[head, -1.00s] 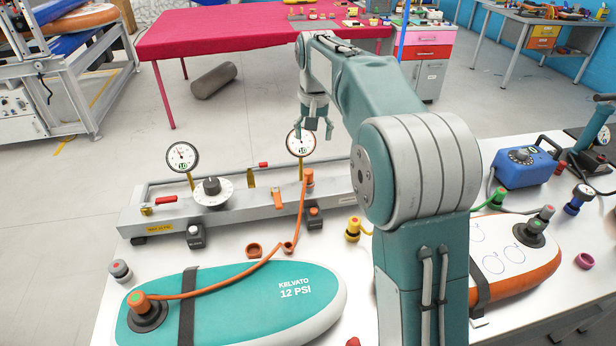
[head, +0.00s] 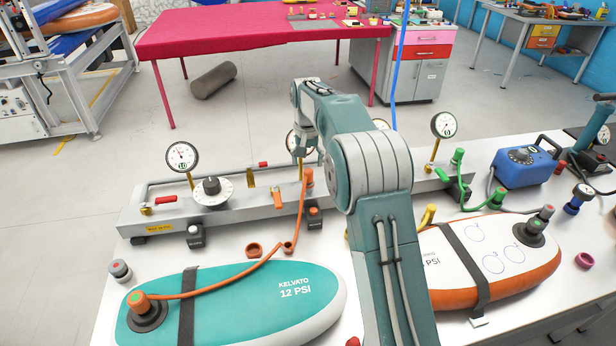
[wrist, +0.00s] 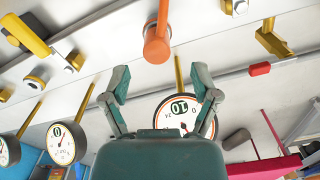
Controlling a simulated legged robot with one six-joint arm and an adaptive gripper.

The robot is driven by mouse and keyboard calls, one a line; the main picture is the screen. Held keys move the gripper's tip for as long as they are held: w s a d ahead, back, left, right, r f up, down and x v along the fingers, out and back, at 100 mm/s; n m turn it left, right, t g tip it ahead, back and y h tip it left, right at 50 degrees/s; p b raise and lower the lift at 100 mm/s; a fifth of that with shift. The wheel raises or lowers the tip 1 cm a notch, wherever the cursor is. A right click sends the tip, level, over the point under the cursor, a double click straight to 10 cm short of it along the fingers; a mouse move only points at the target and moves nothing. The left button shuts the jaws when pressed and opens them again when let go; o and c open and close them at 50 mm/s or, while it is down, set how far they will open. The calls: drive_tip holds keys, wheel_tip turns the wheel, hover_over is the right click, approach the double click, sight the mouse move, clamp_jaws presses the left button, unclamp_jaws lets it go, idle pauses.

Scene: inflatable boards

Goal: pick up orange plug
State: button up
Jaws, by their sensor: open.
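An orange plug (head: 309,176) stands upright on the grey gauge rail, with an orange hose running from it. In the wrist view the orange plug (wrist: 157,47) is at top centre, beyond my fingertips and apart from them. The hose leads to another orange fitting (head: 139,301) on the teal board (head: 240,300). My gripper (head: 303,150) is above and slightly left of the plug, in front of a middle gauge that it partly hides. In the wrist view my gripper (wrist: 160,83) has its two fingers spread with nothing between them touching.
A left gauge (head: 182,157), a dial knob (head: 211,188) and an orange lever (head: 278,200) are on the rail. An orange ring (head: 254,250) lies on the white table in front. A white-and-orange board (head: 500,255) and a blue box (head: 525,162) are at right.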

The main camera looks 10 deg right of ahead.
sight(308, 171)
drive_tip(key=f, duration=0.5)
drive_tip(key=shift+s, duration=0.2)
clamp_jaws()
